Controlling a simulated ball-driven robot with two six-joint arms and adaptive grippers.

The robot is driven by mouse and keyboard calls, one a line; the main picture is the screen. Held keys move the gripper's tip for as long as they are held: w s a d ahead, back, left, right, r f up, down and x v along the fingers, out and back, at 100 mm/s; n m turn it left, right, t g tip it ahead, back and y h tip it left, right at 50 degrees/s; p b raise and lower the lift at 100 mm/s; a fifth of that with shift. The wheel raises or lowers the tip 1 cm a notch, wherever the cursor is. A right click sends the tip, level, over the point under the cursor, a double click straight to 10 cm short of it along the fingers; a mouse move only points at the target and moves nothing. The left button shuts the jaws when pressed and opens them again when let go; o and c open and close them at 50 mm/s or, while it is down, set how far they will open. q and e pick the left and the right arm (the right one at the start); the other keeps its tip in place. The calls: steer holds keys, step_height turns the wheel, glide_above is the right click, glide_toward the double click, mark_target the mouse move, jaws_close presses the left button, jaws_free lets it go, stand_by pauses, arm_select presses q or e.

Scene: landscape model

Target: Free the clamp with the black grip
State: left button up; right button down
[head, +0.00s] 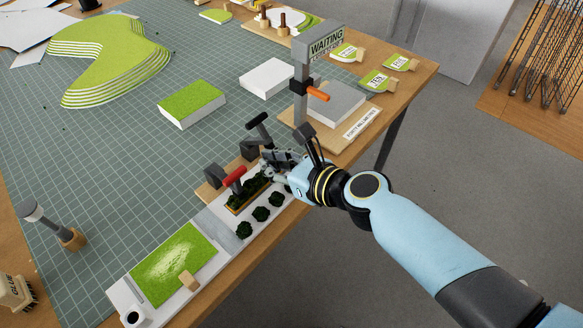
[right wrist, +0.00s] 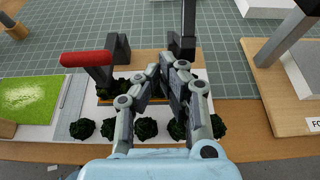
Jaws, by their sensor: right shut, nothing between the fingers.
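The clamp with the black grip (head: 257,119) stands at the table edge in the head view, its dark handle sticking up at a slant. Its dark parts also show at the top of the right wrist view (right wrist: 188,22), just beyond my fingertips. The gripper hides its lower part, so I cannot tell whether it still presses on the planter strip (head: 238,205). My right gripper (head: 270,163) is shut and empty, low over the strip beside this clamp. In the right wrist view its fingers (right wrist: 167,68) are together. My left gripper is not in view.
A clamp with a red grip (head: 235,176) stands left of my right gripper. An orange-gripped clamp (head: 317,94) is on the post of the WAITING sign (head: 326,42). Green bushes (head: 261,214) line the strip.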

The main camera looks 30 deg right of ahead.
mark_target(259, 143)
steer(key=w+r+p, duration=0.1)
steer(key=r+p, duration=0.1)
steer(key=shift+w+a+r, duration=0.3)
steer(key=shift+w, duration=0.05)
steer(key=shift+w+a+r+p, duration=0.1)
steer(key=shift+w+r+p, duration=0.15)
steer(key=shift+p, duration=0.2)
steer(key=shift+w+r, duration=0.1)
steer(key=shift+w+a+r+p, duration=0.1)
steer(key=shift+w+r+p, duration=0.1)
steer(key=shift+p, duration=0.15)
